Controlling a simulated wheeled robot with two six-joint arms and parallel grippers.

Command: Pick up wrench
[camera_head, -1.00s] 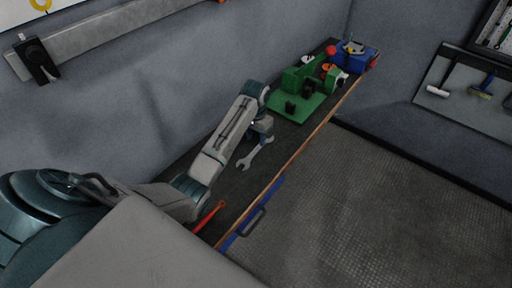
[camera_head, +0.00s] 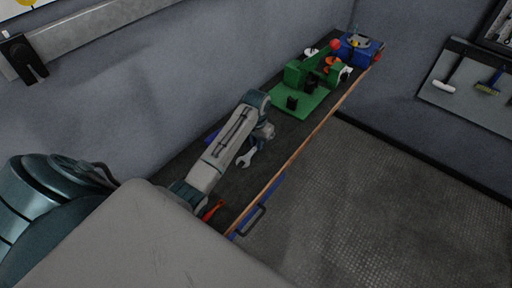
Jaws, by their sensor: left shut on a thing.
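The grey metal wrench (camera_head: 246,158) shows by its open jaw end, just below my left gripper (camera_head: 259,140) on the dark workbench. The rest of the wrench is hidden by the gripper and wrist. My left arm reaches along the bench from the lower left, and the gripper is shut on the wrench. I cannot tell whether the wrench is lifted clear of the bench top. My right gripper is not in view.
A green machine (camera_head: 302,97) and a blue vise-like tool (camera_head: 354,48) stand farther along the bench (camera_head: 228,185). A red-handled tool (camera_head: 213,210) lies near my arm. The wall bounds the bench's left; open floor (camera_head: 350,200) lies right.

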